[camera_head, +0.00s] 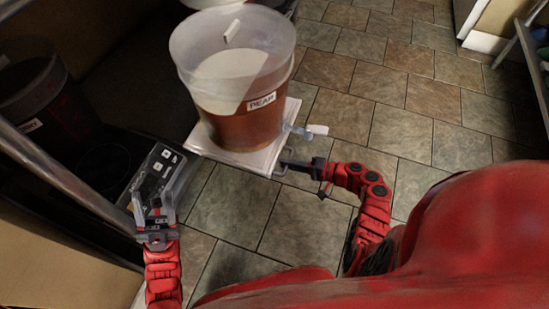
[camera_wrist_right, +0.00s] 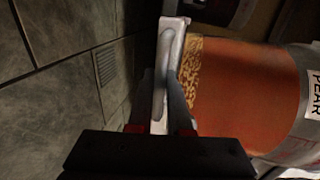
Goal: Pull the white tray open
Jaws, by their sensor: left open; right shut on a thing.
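The white tray (camera_head: 262,160) is low over the tiled floor, with a large translucent bucket (camera_head: 240,115) of reddish-brown liquid labelled PEAR standing on it. My right gripper (camera_head: 287,165) is shut at the tray's front edge, by its small handle. In the right wrist view, the fingers (camera_wrist_right: 160,112) are on either side of the tray's pale front part (camera_wrist_right: 172,38); the exact contact is partly hidden. My left gripper (camera_head: 153,207) is open at the left, away from the tray, by the near end of a grey box.
A dark bucket (camera_head: 45,100) stands in shadow at the left, behind a metal rail (camera_head: 65,180). A white-handled spigot (camera_head: 305,130) sticks out from the PEAR bucket above the tray. Tiled floor (camera_head: 400,120) is clear to the right.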

